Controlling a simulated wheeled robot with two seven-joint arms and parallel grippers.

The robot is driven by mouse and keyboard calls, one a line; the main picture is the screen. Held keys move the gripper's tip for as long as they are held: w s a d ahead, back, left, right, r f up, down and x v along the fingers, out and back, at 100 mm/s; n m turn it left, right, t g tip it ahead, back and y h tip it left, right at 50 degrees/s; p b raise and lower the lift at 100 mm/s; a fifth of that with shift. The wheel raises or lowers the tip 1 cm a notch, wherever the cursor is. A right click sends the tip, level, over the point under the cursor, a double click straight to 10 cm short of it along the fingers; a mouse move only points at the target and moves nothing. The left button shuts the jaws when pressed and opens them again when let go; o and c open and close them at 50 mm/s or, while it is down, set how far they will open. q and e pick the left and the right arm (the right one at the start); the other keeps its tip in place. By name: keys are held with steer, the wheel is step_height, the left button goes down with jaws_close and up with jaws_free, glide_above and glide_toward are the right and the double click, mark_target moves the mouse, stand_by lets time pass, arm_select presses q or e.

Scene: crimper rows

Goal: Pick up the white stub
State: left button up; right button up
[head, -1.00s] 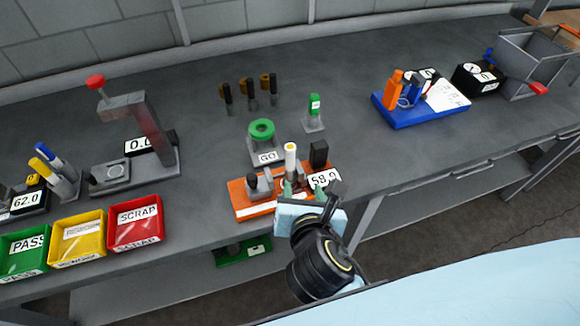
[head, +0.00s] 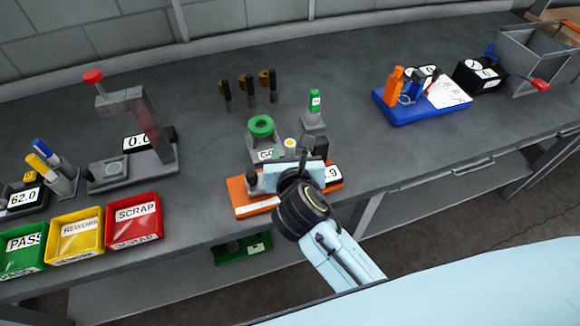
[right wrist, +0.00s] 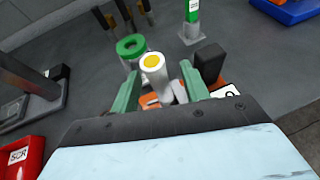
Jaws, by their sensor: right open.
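The white stub (right wrist: 156,72) stands upright on the orange fixture, with a yellow centre on its top face. In the head view only its top (head: 291,145) shows above my right gripper (head: 290,165), which hides the rest. In the right wrist view my right gripper (right wrist: 165,95) is open, with one green finger to the left of the stub and one to the right. The stub stands between or just beyond the fingertips; I cannot tell whether they touch it. The orange fixture (head: 240,196) lies under the gripper. My left gripper is not in view.
A green ring gauge (head: 261,127) stands just behind the fixture, and a green-topped post (head: 315,103) is behind right. A black block (right wrist: 209,62) is close to the right finger. Red (head: 133,243), yellow and green bins line the front left. The bench middle right is clear.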

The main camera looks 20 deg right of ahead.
steer(key=x, duration=0.2)
steer(key=shift+w+f, duration=0.15)
steer(key=shift+w, duration=0.15)
jaws_close()
steer(key=shift+s, duration=0.1)
